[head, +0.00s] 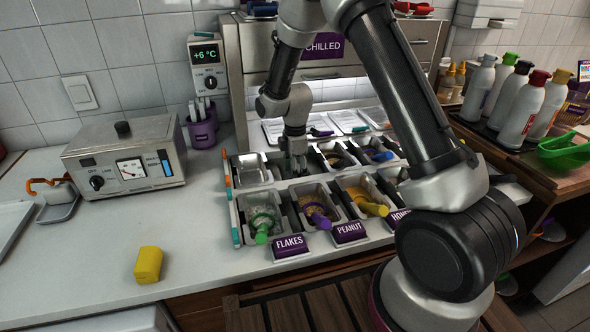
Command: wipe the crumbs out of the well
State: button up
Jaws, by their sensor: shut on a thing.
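My gripper (293,163) points down into the back row of the topping rail, beside an empty steel pan (250,169). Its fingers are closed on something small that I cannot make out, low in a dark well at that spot. Crumbs are too small to tell, and the bottom of the well is hidden by the gripper and the rim. The front row holds pans with a green scoop (262,237), a purple scoop (320,219) and a yellow scoop (374,208), behind purple labels reading FLAKES (290,246) and PEANUT (350,231).
A yellow block (148,265) lies on the open counter at front left. A grey control box (125,155) and a purple cup of utensils (201,130) stand left of the rail. My arm hides part of the rail.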

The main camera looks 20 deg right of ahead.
jog(key=shift+s+f, duration=0.1)
jog(key=shift+s, duration=1.45)
jog(key=shift+w+a, duration=0.25)
jog(key=shift+w, duration=0.25)
jog(key=shift+w+a, duration=0.2)
jog(key=shift+w, duration=0.3)
notch_tip(320, 180, up, 13)
jog(key=shift+a, duration=0.1)
